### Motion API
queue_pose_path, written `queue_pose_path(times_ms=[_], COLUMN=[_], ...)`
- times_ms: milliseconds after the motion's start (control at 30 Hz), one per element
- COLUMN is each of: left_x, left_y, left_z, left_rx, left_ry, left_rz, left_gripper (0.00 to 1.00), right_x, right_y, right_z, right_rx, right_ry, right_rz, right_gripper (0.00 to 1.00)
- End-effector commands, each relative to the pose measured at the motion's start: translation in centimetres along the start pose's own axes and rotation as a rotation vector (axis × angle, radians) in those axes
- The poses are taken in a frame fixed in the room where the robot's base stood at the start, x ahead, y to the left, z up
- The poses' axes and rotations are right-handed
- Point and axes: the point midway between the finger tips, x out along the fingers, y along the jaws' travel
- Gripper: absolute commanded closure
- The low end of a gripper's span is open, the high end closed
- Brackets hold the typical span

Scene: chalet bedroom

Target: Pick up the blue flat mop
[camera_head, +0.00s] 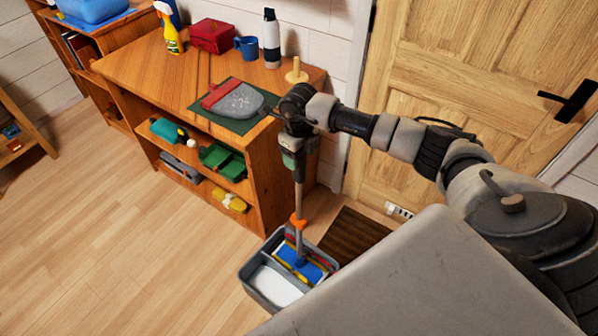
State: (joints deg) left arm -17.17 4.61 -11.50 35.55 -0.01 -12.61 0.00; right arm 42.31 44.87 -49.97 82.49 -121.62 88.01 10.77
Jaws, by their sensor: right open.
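The blue flat mop (299,200) stands near upright, its blue head (312,270) down in a grey bucket (258,293) on the floor. Its thin pole has an orange part above the head. My right gripper (291,160) points down at the upper end of the pole, in front of the shelf's right end. Its jaws are open, around or right beside the pole; I cannot tell which. The pole's top is hidden by the gripper. My left gripper is out of view.
A wooden shelf unit (140,78) stands behind, carrying a spray bottle (168,28), red box (212,36), blue mug (247,47), tall bottle (271,40) and green mat (243,124). A dark doormat (352,238) lies beside the bucket.

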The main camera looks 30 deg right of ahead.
Motion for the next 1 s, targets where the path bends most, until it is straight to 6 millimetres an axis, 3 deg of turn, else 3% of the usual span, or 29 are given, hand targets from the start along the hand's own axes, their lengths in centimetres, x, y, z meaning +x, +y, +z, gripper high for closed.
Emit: queue_pose_path(times_ms=[233,600,1000], left_x=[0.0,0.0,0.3], left_y=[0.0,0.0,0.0], left_z=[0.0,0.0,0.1], left_rx=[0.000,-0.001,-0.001], left_ry=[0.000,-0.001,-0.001], left_rz=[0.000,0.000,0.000], left_gripper=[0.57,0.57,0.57], right_x=[0.1,0.1,-1.0], right_y=[0.0,0.0,-0.1], right_z=[0.0,0.0,0.2], right_rx=[-0.001,0.000,0.000], right_ry=[-0.001,-0.001,-0.006], right_rz=[0.000,0.000,-0.001], right_gripper=[0.44,1.00,1.00])
